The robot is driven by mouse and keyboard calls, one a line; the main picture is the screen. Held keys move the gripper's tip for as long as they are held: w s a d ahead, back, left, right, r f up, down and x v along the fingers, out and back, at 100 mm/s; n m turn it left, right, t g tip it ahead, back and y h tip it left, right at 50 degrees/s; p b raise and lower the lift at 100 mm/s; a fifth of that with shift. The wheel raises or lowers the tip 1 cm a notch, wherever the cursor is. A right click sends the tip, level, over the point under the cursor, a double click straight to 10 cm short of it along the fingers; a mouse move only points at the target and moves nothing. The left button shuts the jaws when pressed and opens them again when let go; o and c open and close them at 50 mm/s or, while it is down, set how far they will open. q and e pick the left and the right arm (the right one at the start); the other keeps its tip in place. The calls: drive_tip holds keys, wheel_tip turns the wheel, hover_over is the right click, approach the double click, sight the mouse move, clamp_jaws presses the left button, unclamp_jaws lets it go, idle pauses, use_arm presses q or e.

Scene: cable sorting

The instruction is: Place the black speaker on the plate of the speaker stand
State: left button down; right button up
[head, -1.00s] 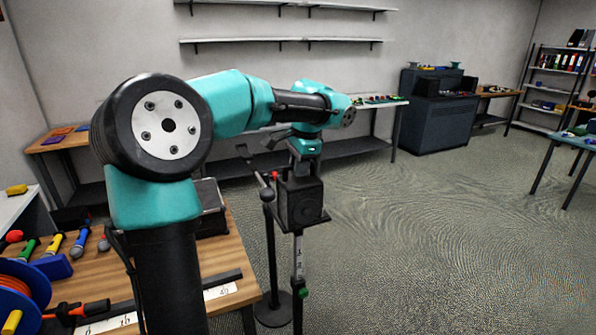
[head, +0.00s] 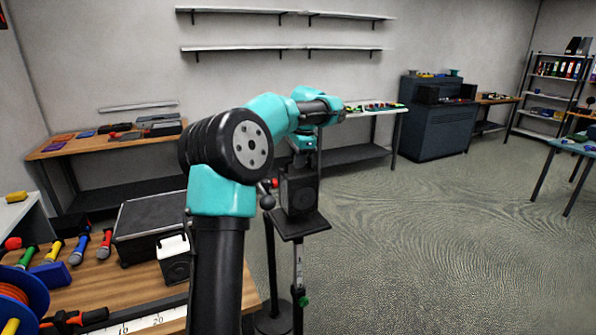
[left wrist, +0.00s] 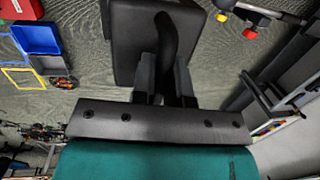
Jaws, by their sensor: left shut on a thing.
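The black speaker (head: 298,193) hangs upright from my left gripper (head: 304,152), which is shut on its top. In the head view the speaker is over the square black plate (head: 303,229) of the speaker stand (head: 298,262). Its lower edge appears at or just above the plate; I cannot tell whether they touch. In the left wrist view the fingers (left wrist: 165,85) close on a dark part of the speaker (left wrist: 132,40), and the plate cannot be made out. My right gripper is not in view.
A wooden table at left holds a black case (head: 150,222), a white-and-black box (head: 175,262), several coloured microphones (head: 78,248) and a cable reel (head: 20,295). A small ball-ended part (head: 267,196) is close left of the speaker. The floor to the right is clear.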

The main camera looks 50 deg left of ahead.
sight(298, 170)
use_arm(q)
drive_tip(key=shift+f, duration=1.7)
drive_tip(key=c, duration=1.1)
unclamp_jaws()
drive_tip(key=shift+f, duration=0.2)
drive_tip(key=shift+r, duration=0.15)
drive_tip(key=r, duration=0.4)
drive_tip(key=d+r, duration=0.1)
drive_tip(key=r, duration=0.3)
drive_tip(key=d+r, duration=0.1)
drive_tip(key=r, duration=0.3)
drive_tip(key=shift+w, duration=0.25)
drive_tip(key=shift+f, duration=0.1)
